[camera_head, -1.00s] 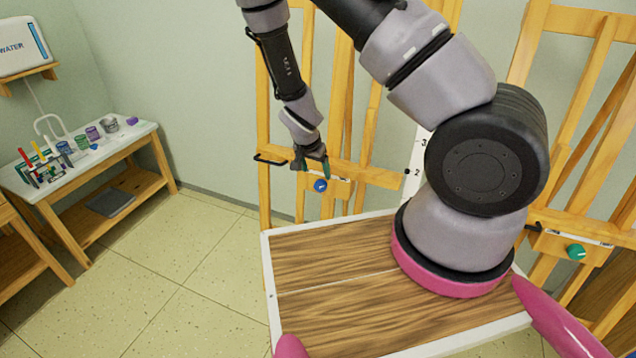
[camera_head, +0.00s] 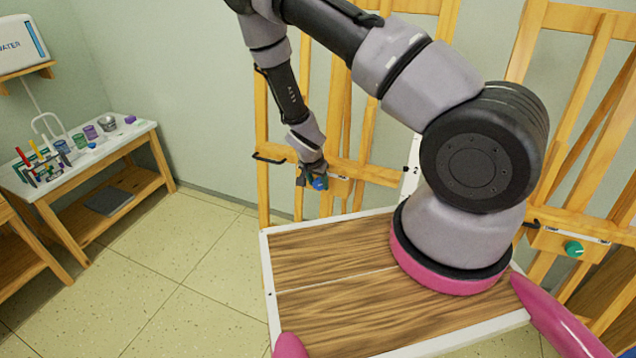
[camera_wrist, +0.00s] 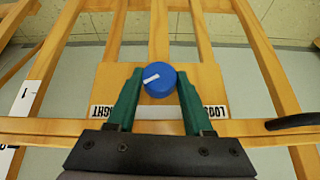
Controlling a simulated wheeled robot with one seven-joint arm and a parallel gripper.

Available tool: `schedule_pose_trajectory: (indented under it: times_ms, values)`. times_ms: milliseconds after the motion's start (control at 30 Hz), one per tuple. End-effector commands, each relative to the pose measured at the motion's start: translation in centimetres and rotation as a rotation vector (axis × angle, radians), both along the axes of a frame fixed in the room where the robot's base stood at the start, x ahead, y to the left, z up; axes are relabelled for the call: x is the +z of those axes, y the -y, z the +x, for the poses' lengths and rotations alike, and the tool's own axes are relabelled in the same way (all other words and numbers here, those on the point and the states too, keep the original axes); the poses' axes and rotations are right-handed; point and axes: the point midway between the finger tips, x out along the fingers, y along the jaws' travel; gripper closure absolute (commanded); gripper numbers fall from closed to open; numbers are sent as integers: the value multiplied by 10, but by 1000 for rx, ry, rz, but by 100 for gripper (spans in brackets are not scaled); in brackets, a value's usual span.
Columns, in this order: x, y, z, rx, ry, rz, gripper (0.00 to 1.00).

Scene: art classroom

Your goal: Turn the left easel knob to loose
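The left easel's blue knob (camera_head: 320,183) sits on its wooden crossbar. In the wrist view the knob (camera_wrist: 160,80) is round, with a white pointer mark directed left and slightly down. My gripper (camera_head: 312,180) is at the knob. In the wrist view its two green fingers (camera_wrist: 160,76) stand on either side of the knob, open around it, with the tips very close to its sides. I cannot tell whether they touch. White labels with black letters show beside the fingers, partly hidden by them.
A black peg (camera_wrist: 292,121) sticks out beside the knob on the crossbar. A second easel with a green knob (camera_head: 574,249) stands at the right. A white side table (camera_head: 45,185) with art supplies stands at the left. The floor between is clear.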

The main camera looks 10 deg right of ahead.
Motion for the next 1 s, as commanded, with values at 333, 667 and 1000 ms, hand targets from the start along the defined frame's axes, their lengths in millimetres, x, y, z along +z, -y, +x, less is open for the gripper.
schedule_pose_trajectory:
  times_ms: [333, 667, 1000]
  values:
    - [0, -1, 0, 4, -11, -17, 100]
    - [0, -4, 2, 37, -110, -157, 100]
    - [-3, -7, 4, 94, -291, -410, 100]
